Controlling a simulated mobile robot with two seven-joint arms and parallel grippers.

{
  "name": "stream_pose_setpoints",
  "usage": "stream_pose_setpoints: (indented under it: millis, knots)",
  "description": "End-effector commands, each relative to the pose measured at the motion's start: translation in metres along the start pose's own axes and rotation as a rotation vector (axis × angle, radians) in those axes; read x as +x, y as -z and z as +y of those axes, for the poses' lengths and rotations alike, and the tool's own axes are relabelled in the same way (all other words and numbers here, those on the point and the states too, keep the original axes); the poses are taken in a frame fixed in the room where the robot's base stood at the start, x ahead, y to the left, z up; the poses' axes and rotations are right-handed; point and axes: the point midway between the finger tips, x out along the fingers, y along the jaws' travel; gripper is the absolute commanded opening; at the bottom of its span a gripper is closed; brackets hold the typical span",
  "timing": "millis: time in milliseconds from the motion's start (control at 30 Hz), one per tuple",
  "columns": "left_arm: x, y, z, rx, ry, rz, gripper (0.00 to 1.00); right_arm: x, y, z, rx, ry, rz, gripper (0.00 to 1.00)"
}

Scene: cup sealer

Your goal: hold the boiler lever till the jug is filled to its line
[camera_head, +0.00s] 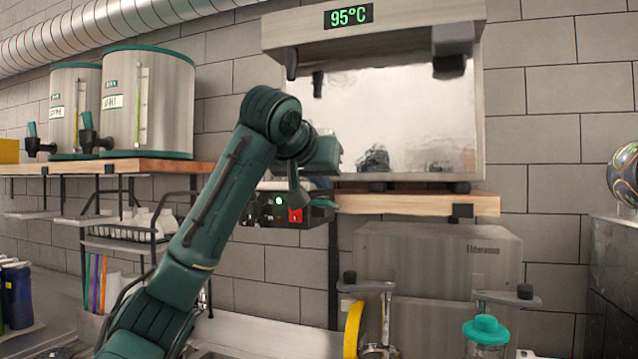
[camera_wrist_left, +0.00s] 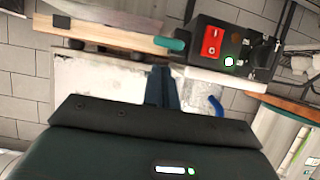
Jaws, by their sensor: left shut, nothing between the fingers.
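The boiler (camera_head: 400,115) is a shiny steel box on a wooden shelf, with a green 95°C display. I cannot tell for sure which part is the lever. My left gripper (camera_head: 330,155) is in front of the boiler's lower left; its fingers (camera_wrist_left: 162,88) are shut and empty in the left wrist view. Beside them there is a clear vessel with a blue handle (camera_wrist_left: 216,106), perhaps the jug; its fill line and level cannot be read. My right gripper is not in view.
A black box with a red switch (camera_head: 295,214) and green light is just below my left gripper. Two steel urns (camera_head: 168,100) stand on the left shelf. A grey machine (camera_head: 440,265) and a teal-topped container (camera_head: 486,331) are below right.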

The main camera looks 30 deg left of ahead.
Motion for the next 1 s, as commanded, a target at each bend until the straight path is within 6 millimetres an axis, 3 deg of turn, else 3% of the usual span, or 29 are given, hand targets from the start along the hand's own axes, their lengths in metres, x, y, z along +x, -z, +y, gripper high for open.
stream_pose_setpoints:
  millis: [200,633,800,1000]
  knots:
    - [0.003,-0.015,0.000,0.000,0.000,0.001,0.00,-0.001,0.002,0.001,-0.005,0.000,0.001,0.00]
    - [0.004,-0.018,0.000,-0.001,-0.001,0.006,0.00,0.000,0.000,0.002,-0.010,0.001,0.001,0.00]
    - [0.005,-0.025,0.000,0.000,-0.001,0.059,0.00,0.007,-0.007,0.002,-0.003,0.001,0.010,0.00]
    - [0.004,-0.024,0.000,-0.001,-0.001,0.118,0.00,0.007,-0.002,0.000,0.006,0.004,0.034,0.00]
